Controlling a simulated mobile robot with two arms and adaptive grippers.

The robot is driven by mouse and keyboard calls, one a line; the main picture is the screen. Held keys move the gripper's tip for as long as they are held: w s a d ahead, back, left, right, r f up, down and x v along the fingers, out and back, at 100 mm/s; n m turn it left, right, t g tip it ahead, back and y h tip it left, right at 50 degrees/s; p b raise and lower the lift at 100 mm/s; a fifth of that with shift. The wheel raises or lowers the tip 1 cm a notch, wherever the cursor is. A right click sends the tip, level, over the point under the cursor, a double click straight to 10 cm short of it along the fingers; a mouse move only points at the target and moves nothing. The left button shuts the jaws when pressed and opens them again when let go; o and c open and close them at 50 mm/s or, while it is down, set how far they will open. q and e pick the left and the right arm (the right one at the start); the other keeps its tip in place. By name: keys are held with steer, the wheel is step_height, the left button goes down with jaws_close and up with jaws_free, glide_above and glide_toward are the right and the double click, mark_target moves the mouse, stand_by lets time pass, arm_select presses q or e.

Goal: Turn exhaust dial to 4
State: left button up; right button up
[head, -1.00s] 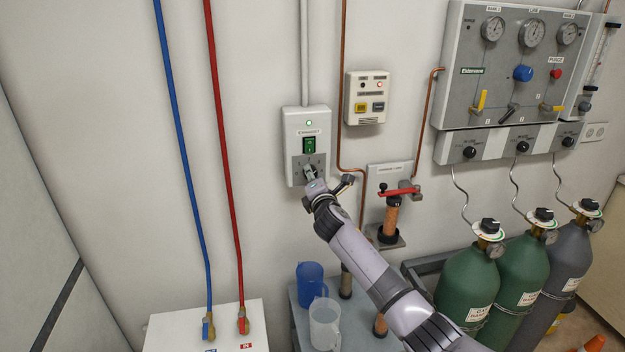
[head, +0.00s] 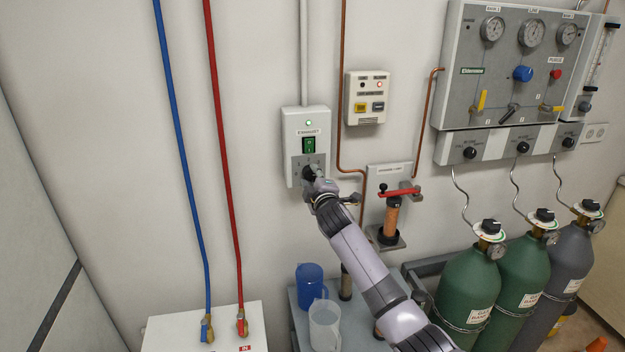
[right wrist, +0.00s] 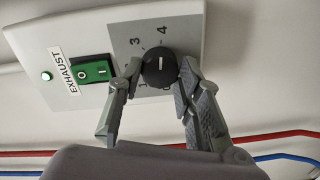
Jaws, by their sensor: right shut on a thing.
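The exhaust dial (right wrist: 158,66) is a round black knob with a short white mark, on the grey lower plate of the white exhaust box (head: 293,132). In the right wrist view, printed numbers including 3 and 4 surround it; some are partly hidden by the fingers. The white mark lies along the picture's vertical; which number it points at is hard to tell. My right gripper (right wrist: 158,75) has one finger on each side of the dial and is shut on it. In the head view, the right gripper (head: 312,178) partly covers the dial. My left gripper is not in view.
A green switch (head: 309,145) with a lit green lamp above it is on the same box. A small control box (head: 366,97) and a red-handled valve (head: 401,191) are to the right. Blue (head: 182,150) and red (head: 222,150) hoses run down the wall to the left.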

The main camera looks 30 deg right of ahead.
steer(key=shift+f+m, duration=0.1)
steer(key=shift+m, duration=0.2)
stand_by(0.4)
steer(key=o, duration=1.2)
steer(key=shift+c, duration=0.2)
steer(key=v, duration=1.2)
